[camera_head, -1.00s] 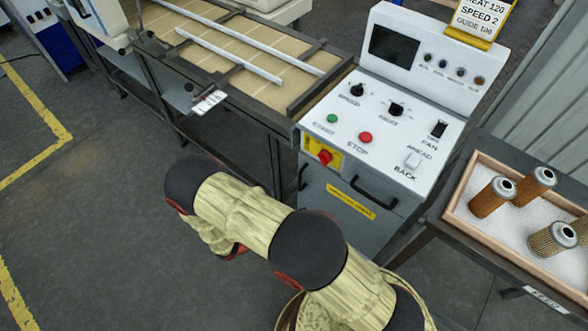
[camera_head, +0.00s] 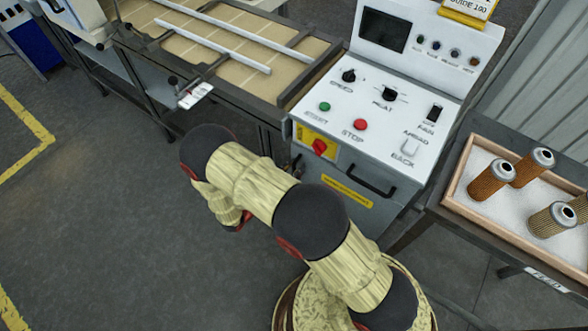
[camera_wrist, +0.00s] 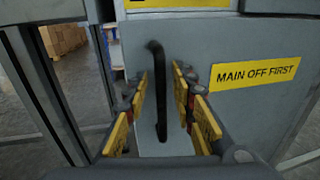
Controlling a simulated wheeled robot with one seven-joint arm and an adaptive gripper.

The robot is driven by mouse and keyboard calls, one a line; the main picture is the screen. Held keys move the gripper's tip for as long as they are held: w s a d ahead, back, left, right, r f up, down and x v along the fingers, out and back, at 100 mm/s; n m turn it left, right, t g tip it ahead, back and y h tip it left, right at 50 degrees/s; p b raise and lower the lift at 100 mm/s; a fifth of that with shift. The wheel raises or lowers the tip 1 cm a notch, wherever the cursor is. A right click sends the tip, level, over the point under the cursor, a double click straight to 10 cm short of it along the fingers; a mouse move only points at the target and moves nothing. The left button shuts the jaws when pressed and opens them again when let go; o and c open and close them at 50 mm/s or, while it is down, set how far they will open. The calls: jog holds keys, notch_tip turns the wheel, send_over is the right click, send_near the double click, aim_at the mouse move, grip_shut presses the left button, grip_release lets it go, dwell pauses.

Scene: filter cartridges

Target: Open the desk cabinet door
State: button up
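The grey desk cabinet (camera_head: 366,216) stands under the control panel, its front partly hidden by my arm. In the wrist view, the cabinet front (camera_wrist: 255,115) is upright and fills the middle and right. A black vertical bar handle (camera_wrist: 157,85) is on it, left of a yellow "MAIN OFF FIRST" label (camera_wrist: 257,72). I see no gap of an open door. My gripper (camera_wrist: 165,98) is open, its yellow-padded fingers on either side of the handle in the picture. I cannot tell whether they touch it or how deep they reach. In the head view my gripper is hidden.
A horizontal black handle (camera_head: 370,186) and a red knob (camera_head: 320,147) on a yellow plate are on the console front. A tray (camera_head: 503,231) of filter cartridges stands on a table at the right. A conveyor table (camera_head: 262,104) stands at the left. Floor at left is clear.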

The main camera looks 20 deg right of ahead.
jog(key=shift+d, duration=0.2)
jog(key=shift+c, duration=0.8)
grip_shut()
